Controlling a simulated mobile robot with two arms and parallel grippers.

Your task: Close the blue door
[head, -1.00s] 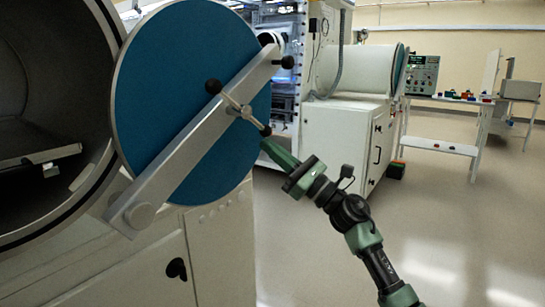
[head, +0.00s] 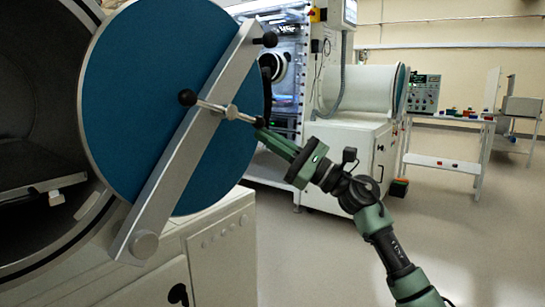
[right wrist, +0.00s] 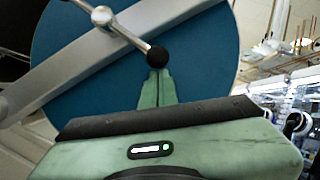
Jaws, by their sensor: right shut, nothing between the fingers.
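The round blue door (head: 130,90) stands open, swung out to the right of the dark chamber opening (head: 40,130). A grey diagonal bar (head: 190,150) crosses it, with a thin cross handle (head: 212,106) ending in black knobs. My right gripper (head: 264,132) is shut and empty, its fingertips at the handle's right-hand knob. In the right wrist view the fingertips (right wrist: 157,74) lie just below the black knob (right wrist: 157,56), touching or nearly touching it, with the blue door (right wrist: 200,70) behind. My left gripper is not in view.
The white cabinet (head: 220,240) lies below the door. Behind stands a lit glovebox (head: 285,70) with a white cylinder chamber (head: 355,90). A cart (head: 440,163) stands farther back on the right. The floor (head: 330,260) around my right arm is clear.

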